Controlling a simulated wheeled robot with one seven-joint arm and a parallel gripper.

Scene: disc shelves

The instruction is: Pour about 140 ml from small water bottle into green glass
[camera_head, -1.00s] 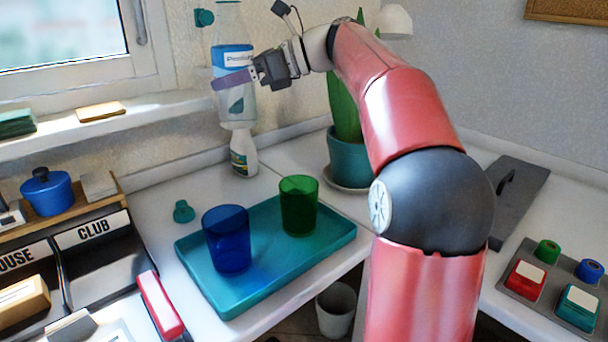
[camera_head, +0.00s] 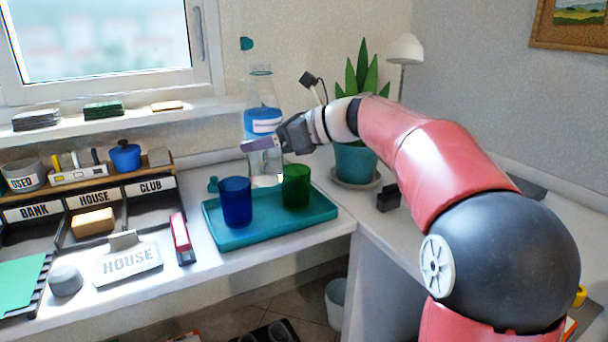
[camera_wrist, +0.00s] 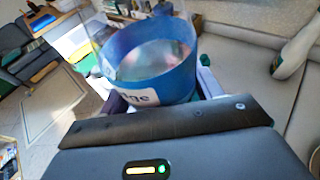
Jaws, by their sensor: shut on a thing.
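My gripper (camera_head: 262,145) is shut on the small water bottle (camera_head: 262,100), a clear bottle with a blue and white label. The bottle is upright, and its narrow neck points up. In the head view it shows behind and just left of the green glass (camera_head: 297,187), and its lower end is hard to make out. In the wrist view the bottle's blue label band (camera_wrist: 160,75) fills the top middle, with clear material inside it. The green glass stands upright on the teal tray (camera_head: 270,230), right of a blue glass (camera_head: 236,203).
A potted plant (camera_head: 356,160) stands right of my gripper. Lettered bins (camera_head: 95,215) and a red stapler-like object (camera_head: 181,238) lie left of the tray. A small teal object (camera_head: 213,185) is behind the blue glass. The tray's front right part is clear.

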